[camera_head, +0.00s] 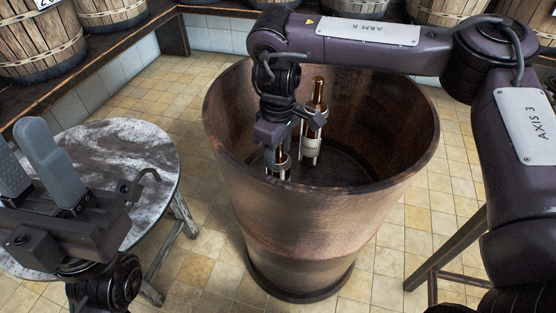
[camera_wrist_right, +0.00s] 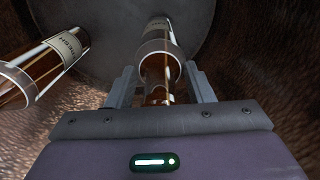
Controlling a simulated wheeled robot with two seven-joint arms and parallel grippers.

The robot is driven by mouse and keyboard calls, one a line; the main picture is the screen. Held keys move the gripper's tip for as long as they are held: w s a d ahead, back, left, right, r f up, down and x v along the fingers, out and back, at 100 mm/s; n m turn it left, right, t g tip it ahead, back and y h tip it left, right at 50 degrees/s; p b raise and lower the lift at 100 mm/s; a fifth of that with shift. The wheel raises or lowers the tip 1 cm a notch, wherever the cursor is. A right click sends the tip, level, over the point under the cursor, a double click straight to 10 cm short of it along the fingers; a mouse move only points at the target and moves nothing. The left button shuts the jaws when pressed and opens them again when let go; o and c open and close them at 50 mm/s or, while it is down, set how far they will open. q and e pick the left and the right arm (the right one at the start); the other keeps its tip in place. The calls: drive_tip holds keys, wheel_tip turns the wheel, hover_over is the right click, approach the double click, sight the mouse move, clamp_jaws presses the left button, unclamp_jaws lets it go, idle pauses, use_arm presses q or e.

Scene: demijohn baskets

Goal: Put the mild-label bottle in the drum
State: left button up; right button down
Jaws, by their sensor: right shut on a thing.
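The drum (camera_head: 330,228) is a large, brown, open-topped tub standing on the floor. My right gripper (camera_head: 278,150) reaches down inside it, shut on a brown glass bottle (camera_head: 282,160) near the front-left wall. In the right wrist view, the held bottle (camera_wrist_right: 160,45) lies between the fingers (camera_wrist_right: 160,88); the lettering on its pale label is too small to read surely. A second brown bottle (camera_head: 313,122) stands in the drum behind it; its label, in the wrist view (camera_wrist_right: 70,50), seems to read "FRESH". My left gripper (camera_head: 20,138) is open and empty at the lower left.
A round, worn-topped table (camera_head: 130,150) stands left of the drum, its visible top bare. Wooden baskets (camera_head: 40,40) line the back shelf. A wooden stand (camera_head: 455,250) is at the lower right. Tiled floor around the drum is clear.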

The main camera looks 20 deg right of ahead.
sight(278, 172)
wheel_tip(278, 172, down, 3)
drive_tip(key=shift+r+b, duration=0.1)
drive_tip(key=shift+b, duration=0.65)
drive_tip(key=shift+f, duration=0.3)
drive_tip(key=shift+r, duration=0.15)
drive_tip(key=c, duration=0.7)
unclamp_jaws()
drive_tip(key=shift+o, duration=0.2)
